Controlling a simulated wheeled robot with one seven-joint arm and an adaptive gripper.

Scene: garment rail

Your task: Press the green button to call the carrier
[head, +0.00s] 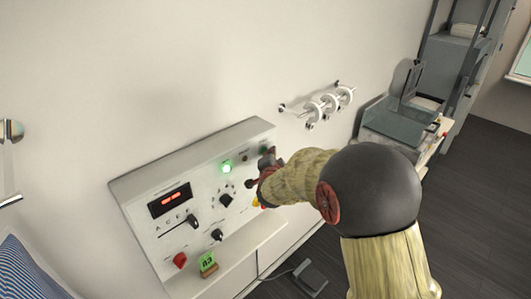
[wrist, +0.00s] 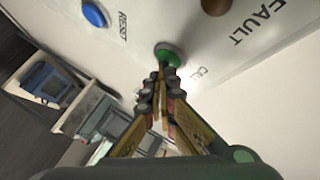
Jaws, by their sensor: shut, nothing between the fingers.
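A lit green lamp (head: 227,168) glows left of my gripper.
A blue button (wrist: 94,14) marked RESET and a brown round part (wrist: 215,6) near FAULT flank the green button. The panel also bears a red display (head: 170,200), a black knob (head: 226,200) and a red switch (head: 180,260). A wall rail with white rings (head: 328,103) is behind.

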